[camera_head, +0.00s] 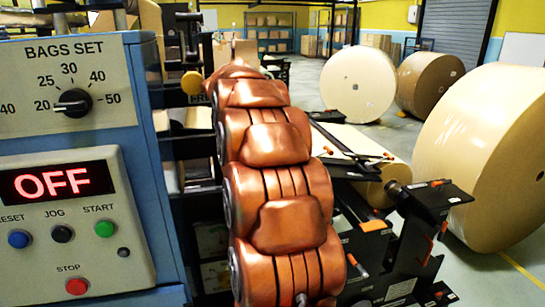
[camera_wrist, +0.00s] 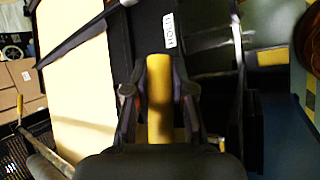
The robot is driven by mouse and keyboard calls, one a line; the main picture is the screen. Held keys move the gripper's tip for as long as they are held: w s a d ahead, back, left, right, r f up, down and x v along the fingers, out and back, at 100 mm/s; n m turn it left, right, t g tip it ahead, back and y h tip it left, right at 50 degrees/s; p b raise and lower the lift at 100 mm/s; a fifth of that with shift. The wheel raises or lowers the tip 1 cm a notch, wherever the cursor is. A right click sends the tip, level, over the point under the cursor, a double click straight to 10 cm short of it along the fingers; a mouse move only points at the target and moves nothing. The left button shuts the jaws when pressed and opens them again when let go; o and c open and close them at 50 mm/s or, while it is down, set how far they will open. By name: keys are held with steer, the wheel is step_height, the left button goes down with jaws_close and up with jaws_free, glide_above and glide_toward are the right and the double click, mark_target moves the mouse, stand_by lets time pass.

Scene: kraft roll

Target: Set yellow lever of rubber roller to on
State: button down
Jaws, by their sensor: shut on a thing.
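The yellow lever (camera_wrist: 160,112) stands upright in the middle of the wrist view. My gripper (camera_wrist: 159,90) is shut on it, with one dark finger on each side. Behind the lever is a dark panel with a small white label (camera_wrist: 169,31), whose text I cannot read surely. In the head view my copper-coloured arm hides the gripper and the held lever. A round yellow knob (camera_head: 192,83) shows left of the arm; I cannot tell whether it belongs to the same lever. I cannot tell the lever's on or off setting.
A blue control cabinet (camera_head: 160,190) stands close on the left, its red display (camera_head: 56,183) reading OFF. A black roll stand (camera_head: 385,255) is right of my arm. Large paper rolls (camera_head: 358,84) stand on the floor behind. A pale web (camera_wrist: 78,90) lies left of the lever.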

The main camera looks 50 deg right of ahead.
steer(key=shift+r, duration=0.15)
steer(key=c, duration=1.2)
jaws_free()
steer(key=shift+c, duration=0.2)
steer(key=shift+r, duration=5.1)
steer(key=w+a+r+p, duration=0.1)
steer(key=a+r+p, duration=0.2)
steer(key=a+r, duration=0.2)
steer(key=shift+a, duration=1.1)
steer(key=shift+w, duration=0.1)
steer(key=shift+r+p, duration=0.1)
steer(key=shift+p, duration=0.55)
